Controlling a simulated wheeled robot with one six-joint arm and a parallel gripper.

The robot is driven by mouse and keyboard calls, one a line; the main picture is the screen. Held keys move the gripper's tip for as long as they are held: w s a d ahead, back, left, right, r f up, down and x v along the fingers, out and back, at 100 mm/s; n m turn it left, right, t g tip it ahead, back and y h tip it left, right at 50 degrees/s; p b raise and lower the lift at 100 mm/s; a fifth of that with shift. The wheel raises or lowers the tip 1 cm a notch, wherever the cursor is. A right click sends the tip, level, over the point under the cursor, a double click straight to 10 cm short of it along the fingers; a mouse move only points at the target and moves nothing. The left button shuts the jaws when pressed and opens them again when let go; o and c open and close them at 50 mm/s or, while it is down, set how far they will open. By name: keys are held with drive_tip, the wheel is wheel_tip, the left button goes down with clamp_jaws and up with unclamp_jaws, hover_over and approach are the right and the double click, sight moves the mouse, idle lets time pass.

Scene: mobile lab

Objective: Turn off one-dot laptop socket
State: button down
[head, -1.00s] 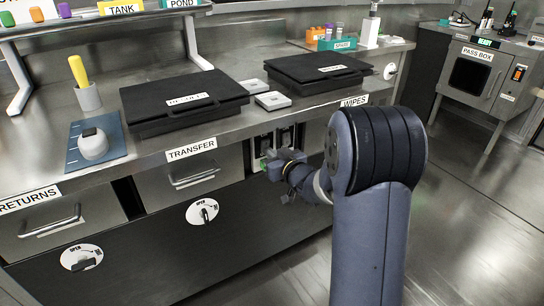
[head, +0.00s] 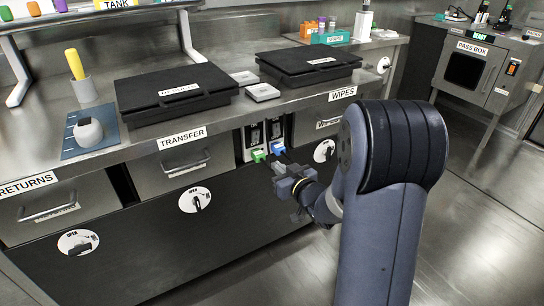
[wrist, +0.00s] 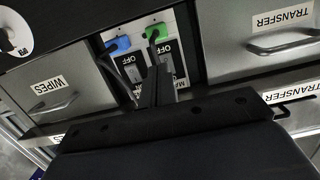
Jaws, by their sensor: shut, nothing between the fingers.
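Two sockets sit side by side in a recess under the counter, between the TRANSFER and WIPES drawers. The left socket (head: 253,136) has a green plug (head: 258,156), and the right socket (head: 275,131) has a blue plug (head: 278,148). In the wrist view the green plug (wrist: 157,33) and blue plug (wrist: 121,44) show beside plates marked OFF; dot marks are too small to make out. My gripper (head: 279,173) is shut and empty, just in front of and below the sockets. In the wrist view its fingers (wrist: 155,84) partly cover the green-plug plate.
Drawer handles (head: 184,163) and round OPEN dials (head: 195,200) stick out of the front. The floor at right is clear.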

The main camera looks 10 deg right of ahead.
drive_tip(key=shift+s+d+f, duration=0.15)
drive_tip(key=shift+s+d, duration=0.1)
drive_tip(key=shift+s, duration=0.5)
drive_tip(key=shift+s+d+f, duration=0.15)
drive_tip(key=shift+s+d, duration=0.1)
drive_tip(key=shift+s, duration=0.5)
